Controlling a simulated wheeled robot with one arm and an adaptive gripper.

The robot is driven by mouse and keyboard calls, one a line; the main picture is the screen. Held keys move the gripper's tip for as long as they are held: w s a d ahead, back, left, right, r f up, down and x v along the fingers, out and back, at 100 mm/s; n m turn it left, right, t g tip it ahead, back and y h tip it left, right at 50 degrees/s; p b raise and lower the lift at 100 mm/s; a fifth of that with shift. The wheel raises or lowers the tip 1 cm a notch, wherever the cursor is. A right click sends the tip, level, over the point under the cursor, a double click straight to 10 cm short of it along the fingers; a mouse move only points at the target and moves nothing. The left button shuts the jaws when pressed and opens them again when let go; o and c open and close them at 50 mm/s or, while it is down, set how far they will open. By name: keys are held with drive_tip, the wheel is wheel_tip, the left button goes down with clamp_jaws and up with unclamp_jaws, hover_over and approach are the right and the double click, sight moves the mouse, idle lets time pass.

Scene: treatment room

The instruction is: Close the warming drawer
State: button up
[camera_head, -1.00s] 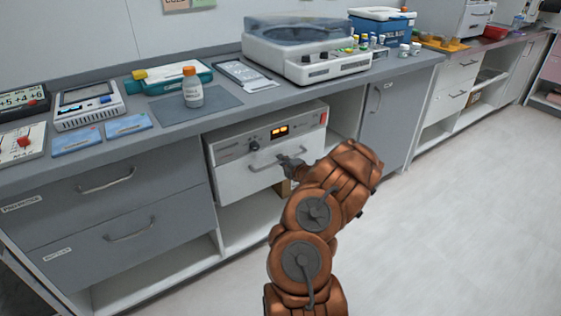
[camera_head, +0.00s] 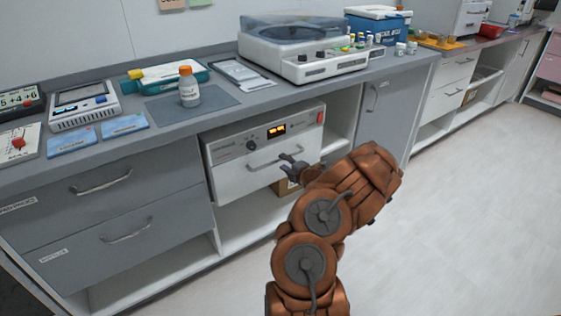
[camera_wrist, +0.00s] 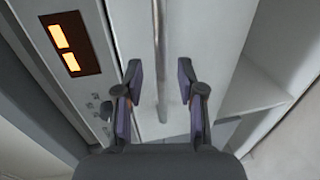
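The warming drawer (camera_head: 232,180) is a white front with a bar handle, under a control panel with an orange display (camera_head: 277,131), below the counter. Its front looks flush or nearly flush with the panel above; a small gap cannot be ruled out. The handle (camera_head: 262,160) also shows in the wrist view (camera_wrist: 160,45) as a grey bar running between the fingers. My gripper (camera_head: 291,164) is in front of the handle's right part. Its fingers (camera_wrist: 160,75) are spread apart and hold nothing. Whether a finger touches the bar cannot be told.
The grey counter (camera_head: 130,152) above carries a bottle (camera_head: 189,87), a centrifuge-like device (camera_head: 300,50) and other items. Grey drawers (camera_head: 90,190) stand left, a grey cabinet door (camera_head: 385,115) right. An open shelf (camera_head: 245,228) lies below. The floor at right is clear.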

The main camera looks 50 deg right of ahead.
drive_tip(key=v, duration=0.8)
drive_tip(key=shift+w, duration=0.1)
idle(0.4)
